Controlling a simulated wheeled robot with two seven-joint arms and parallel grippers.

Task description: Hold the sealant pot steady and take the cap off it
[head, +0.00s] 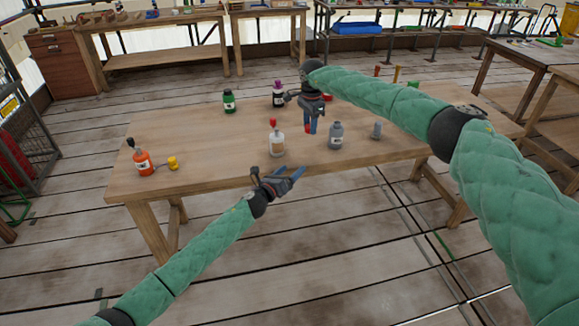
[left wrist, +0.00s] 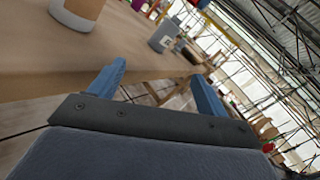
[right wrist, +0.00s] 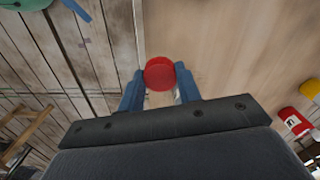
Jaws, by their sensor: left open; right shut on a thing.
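My right gripper (head: 310,129) is shut on a red cap (right wrist: 159,74), a round piece between its blue fingertips in the right wrist view. In the head view it hangs over the table between a white bottle (head: 277,145) with a red top and a grey pot (head: 336,138) with a pale label. I cannot tell which is the sealant pot; no label is readable. The cap looks apart from both. My left gripper (head: 298,177) is open and empty at the table's front edge. The grey pot (left wrist: 164,38) shows beyond its fingers in the left wrist view.
The wooden table (head: 215,150) also holds a green bottle (head: 229,103), a purple-topped bottle (head: 278,97), an orange bottle (head: 143,163), a yellow piece (head: 173,163) and a small grey object (head: 377,131). The table's left middle is clear.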

